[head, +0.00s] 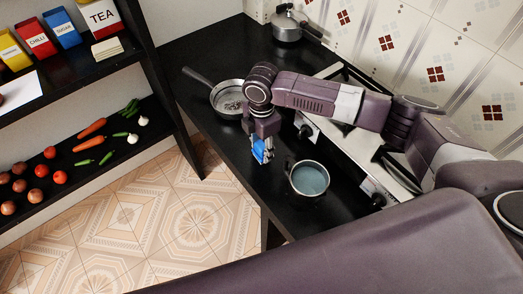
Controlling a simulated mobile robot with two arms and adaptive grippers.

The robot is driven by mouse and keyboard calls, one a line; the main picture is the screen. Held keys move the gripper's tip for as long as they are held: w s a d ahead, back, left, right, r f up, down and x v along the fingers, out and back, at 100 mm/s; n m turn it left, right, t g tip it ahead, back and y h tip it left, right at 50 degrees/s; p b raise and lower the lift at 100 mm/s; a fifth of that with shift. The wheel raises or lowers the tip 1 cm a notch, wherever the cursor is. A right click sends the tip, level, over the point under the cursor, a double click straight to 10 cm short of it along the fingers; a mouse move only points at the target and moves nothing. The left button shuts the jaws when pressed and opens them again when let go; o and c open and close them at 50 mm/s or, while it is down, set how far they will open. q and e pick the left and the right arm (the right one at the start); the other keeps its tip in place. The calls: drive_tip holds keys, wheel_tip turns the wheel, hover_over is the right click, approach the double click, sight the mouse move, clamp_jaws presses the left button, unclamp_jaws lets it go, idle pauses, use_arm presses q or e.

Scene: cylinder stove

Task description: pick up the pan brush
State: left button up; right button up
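The pan brush looks to be the small blue thing (258,151) low on the black counter, near its front edge. My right gripper (264,147) reaches down from above, with its fingertips right at the blue thing. The fingers are small and overlap it, so I cannot tell whether they are closed on it or just around it. Part of the blue thing is hidden by the gripper. My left gripper is not in view.
A frying pan (229,97) stands behind the gripper on the black counter (215,62). A pot of bluish liquid (309,180) stands close to its right. The stove (340,143) lies under my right arm. A pressure cooker (287,27) stands at the back. Shelves with food (75,72) are left.

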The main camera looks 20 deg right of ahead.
sight(262, 145)
drive_tip(key=c, duration=0.4)
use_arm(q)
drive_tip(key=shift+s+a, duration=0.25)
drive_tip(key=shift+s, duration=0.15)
use_arm(e)
drive_tip(key=shift+r, duration=0.1)
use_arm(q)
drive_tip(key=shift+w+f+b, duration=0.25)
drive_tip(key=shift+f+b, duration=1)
use_arm(e)
wheel_tip(262, 145, up, 20)
